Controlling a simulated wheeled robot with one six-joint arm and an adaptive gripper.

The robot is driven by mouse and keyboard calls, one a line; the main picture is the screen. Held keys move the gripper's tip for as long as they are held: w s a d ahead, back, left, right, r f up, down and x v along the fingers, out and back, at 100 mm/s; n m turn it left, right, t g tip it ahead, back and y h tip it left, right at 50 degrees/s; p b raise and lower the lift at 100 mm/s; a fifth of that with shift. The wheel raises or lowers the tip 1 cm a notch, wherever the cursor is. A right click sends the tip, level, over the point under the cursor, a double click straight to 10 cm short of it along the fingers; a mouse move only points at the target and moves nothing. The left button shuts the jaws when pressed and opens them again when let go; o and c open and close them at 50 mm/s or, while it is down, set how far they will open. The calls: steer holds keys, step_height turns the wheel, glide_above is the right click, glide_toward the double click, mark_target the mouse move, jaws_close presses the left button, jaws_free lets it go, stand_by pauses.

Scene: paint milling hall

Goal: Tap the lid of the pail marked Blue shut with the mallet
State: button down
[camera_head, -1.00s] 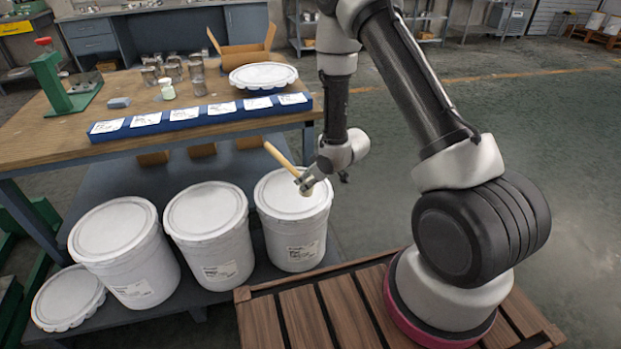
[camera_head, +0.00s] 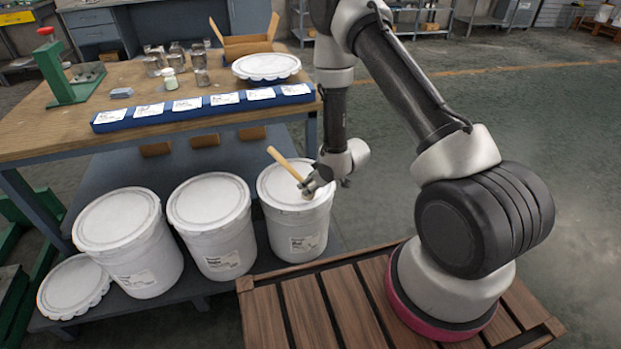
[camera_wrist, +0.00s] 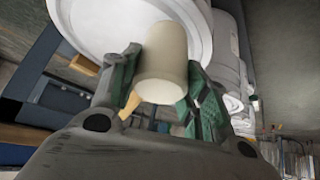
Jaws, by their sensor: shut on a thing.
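Whether the mallet touches the lid is unclear. A middle pail (camera_head: 212,222) and a left pail (camera_head: 130,245) stand beside it, both with lids on. Each pail has a label, too small to read, so I cannot tell which is marked Blue.
A loose white lid (camera_head: 72,288) lies left of the pails, and another (camera_head: 266,66) lies on the wooden bench (camera_head: 62,128). A blue strip with labels (camera_head: 200,110), jars, an open box and a green press (camera_head: 64,75) are also on the bench. A slatted wooden platform (camera_head: 330,310) is in front.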

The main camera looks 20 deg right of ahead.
step_height(320, 180, down, 2)
steer(key=shift+f, duration=0.1)
steer(key=shift+r, duration=3.2)
steer(key=shift+w+r, duration=0.1)
steer(key=shift+w, duration=0.15)
